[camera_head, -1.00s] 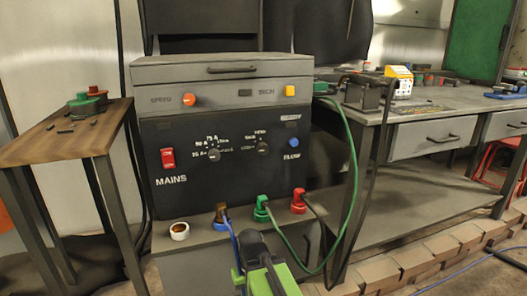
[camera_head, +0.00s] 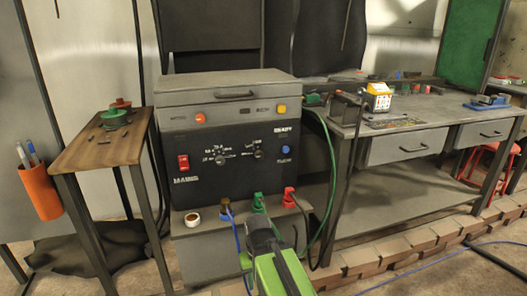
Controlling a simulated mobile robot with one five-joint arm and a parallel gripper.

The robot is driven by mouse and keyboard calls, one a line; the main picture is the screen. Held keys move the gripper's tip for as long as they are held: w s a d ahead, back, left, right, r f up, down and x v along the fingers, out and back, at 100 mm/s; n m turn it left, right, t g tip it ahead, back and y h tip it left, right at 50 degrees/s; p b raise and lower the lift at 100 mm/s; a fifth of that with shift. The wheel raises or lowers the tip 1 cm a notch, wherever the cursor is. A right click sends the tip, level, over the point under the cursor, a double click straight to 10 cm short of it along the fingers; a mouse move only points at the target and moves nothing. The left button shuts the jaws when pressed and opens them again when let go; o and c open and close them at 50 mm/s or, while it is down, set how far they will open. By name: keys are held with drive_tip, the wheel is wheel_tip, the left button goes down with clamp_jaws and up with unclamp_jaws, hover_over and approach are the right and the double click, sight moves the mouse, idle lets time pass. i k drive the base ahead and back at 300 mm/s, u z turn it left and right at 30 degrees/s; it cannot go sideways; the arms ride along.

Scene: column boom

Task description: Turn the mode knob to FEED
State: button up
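A grey machine with a dark front panel (camera_head: 225,176) stands in the middle of the view. It carries two round knobs: a left knob (camera_head: 220,159) ringed by ampere markings, and a right knob (camera_head: 258,154) with small white markings around it. The markings at the right knob are too blurred to read, and I cannot tell where its pointer stands. My gripper (camera_head: 259,238), black and green, is at the bottom centre, below and apart from both knobs. Its fingers are seen from behind, so its opening is unclear.
A red MAINS switch (camera_head: 183,162) and a blue button (camera_head: 287,149) flank the knobs. Brown, green and red plugs (camera_head: 289,195) with cables, and a white cup (camera_head: 192,219), are on the ledge below. A wooden table (camera_head: 98,146) stands left, a workbench (camera_head: 400,130) right.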

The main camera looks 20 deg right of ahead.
sight(259, 155)
drive_tip(key=u, duration=1.4)
drive_tip(key=k, duration=0.7)
drive_tip(key=u, duration=0.7)
drive_tip(key=i, duration=0.95)
